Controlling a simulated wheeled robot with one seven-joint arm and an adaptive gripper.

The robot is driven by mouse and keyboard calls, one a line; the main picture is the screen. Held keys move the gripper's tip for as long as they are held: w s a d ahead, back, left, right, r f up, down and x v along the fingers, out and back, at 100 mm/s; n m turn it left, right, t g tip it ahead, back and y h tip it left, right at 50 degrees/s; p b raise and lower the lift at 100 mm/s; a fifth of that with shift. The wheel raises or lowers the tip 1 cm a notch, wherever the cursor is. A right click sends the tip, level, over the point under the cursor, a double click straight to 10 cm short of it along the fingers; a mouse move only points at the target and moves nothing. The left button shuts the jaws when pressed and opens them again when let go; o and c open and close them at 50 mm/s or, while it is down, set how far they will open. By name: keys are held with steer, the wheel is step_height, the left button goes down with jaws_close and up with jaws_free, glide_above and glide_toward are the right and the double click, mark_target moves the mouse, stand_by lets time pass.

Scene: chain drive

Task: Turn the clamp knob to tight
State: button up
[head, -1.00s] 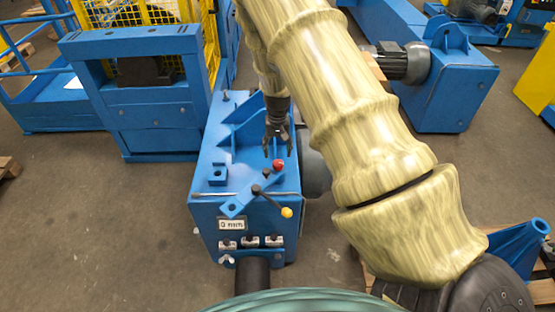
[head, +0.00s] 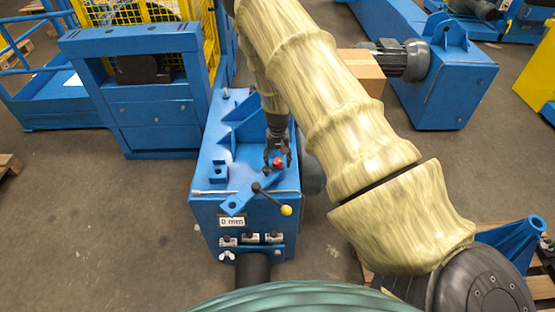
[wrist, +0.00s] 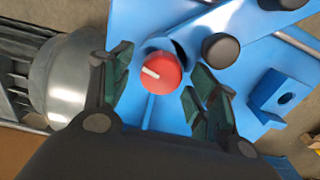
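The clamp knob (wrist: 161,72) is red and round with a white pointer line on its face. In the wrist view it lies between and just beyond my fingertips. The knob also shows in the head view (head: 278,162), on top of the blue machine (head: 212,250). My gripper (wrist: 160,85) is open, with one finger on each side of the knob and a visible gap to it. In the head view my gripper (head: 278,158) points down right over the knob.
A lever with a black hub and a yellow ball end (head: 286,210) sits close in front of the knob. A blue block with a hole (head: 218,171) stands to the left. A plate reading "0 mm" (head: 231,222) is on the machine's front.

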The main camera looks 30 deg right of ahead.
steer(key=c, duration=1)
steer(key=shift+o, duration=0.2)
